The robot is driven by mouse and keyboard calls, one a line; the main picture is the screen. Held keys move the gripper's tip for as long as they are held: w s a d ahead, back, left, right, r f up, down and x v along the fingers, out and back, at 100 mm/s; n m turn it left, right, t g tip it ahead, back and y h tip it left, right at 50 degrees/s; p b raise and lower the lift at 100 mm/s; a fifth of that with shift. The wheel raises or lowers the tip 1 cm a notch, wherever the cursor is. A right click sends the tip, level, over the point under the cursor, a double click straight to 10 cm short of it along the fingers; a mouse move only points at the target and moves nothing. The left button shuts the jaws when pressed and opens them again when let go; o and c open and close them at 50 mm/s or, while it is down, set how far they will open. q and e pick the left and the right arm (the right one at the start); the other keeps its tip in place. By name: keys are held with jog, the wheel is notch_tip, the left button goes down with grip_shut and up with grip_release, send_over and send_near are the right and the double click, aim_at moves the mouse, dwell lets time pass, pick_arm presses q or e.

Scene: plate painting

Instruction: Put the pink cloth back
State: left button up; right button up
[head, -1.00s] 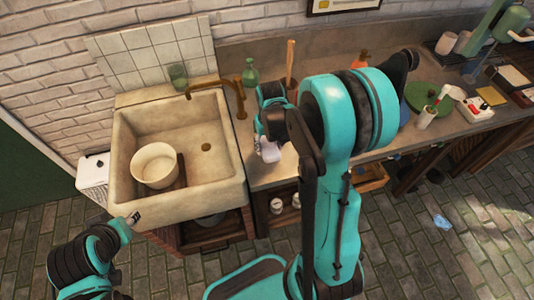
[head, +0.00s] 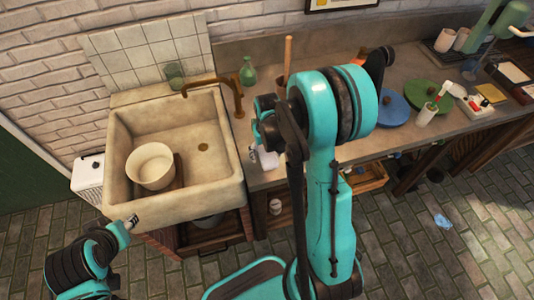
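A small pale, faintly pinkish patch (head: 267,158) shows on the counter just right of the sink; it may be the pink cloth, but my arm hides most of it. My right gripper (head: 254,154) points down at the counter beside this patch. Its fingers are small and partly hidden, so I cannot tell whether they hold it. My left gripper (head: 132,221) is low at the sink's front left corner, away from the patch. Its fingers are too small to read.
The stone sink (head: 226,180) holds a cream bowl (head: 150,165). A green bottle (head: 248,72) stands behind. A blue plate (head: 392,108), a green plate (head: 430,94) and a white cup (head: 425,115) stand right. A light-blue scrap (head: 442,221) lies on the floor.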

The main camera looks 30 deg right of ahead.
jog(key=shift+r, duration=0.1)
jog(key=shift+r+p, duration=0.3)
notch_tip(320, 180, up, 12)
jog(key=f+p, duration=0.1)
jog(key=p, duration=0.3)
jog(key=s+a+r+n+t, duration=0.2)
jog(key=s+a+r+t, duration=0.5)
jog(key=s+a+r, duration=0.3)
jog(key=shift+s+a+r+n, duration=0.3)
jog(key=shift+s+r, duration=0.1)
jog(key=shift+s, duration=0.05)
notch_tip(320, 180, down, 4)
jog(key=b, duration=0.4)
jog(key=shift+r, duration=0.15)
